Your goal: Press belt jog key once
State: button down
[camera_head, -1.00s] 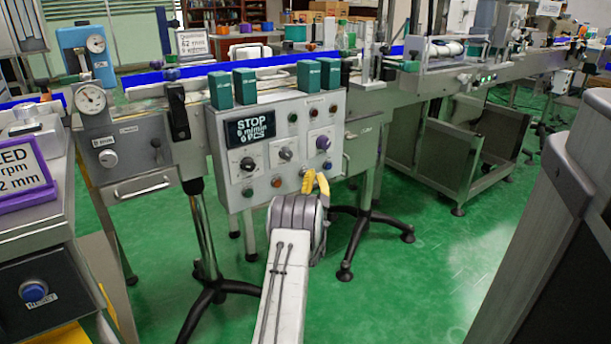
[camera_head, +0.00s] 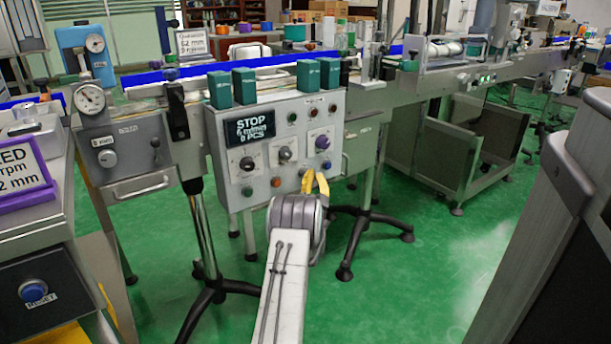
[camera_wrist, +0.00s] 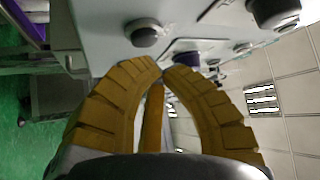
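The control panel (camera_head: 262,136) is a light grey box with a dark display (camera_head: 251,127) reading STOP. It carries three dials and several small round buttons; their labels are too small to read, so I cannot tell which is the belt jog key. Along the lower row are a green button (camera_head: 247,191), a red button (camera_head: 276,181) and a bluish one (camera_head: 327,164). My gripper (camera_head: 315,174) is at the panel's lower right. In the wrist view its yellow fingertips (camera_wrist: 165,67) nearly meet, with nothing held. A grey round knob (camera_wrist: 145,33) lies beyond them; contact cannot be told.
A gauge unit (camera_head: 90,100) is at left. A black-footed stand (camera_head: 210,290) is left of my arm. Green floor (camera_head: 430,265) is clear at right.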

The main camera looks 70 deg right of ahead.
jog(key=shift+w+d, duration=0.5)
jog(key=shift+w, duration=0.2)
dwell(1.2)
jog(key=shift+s+a, duration=0.1)
jog(key=shift+s, duration=0.05)
jog(key=shift+s+a, duration=0.45)
jog(key=shift+s, duration=0.05)
dwell(1.2)
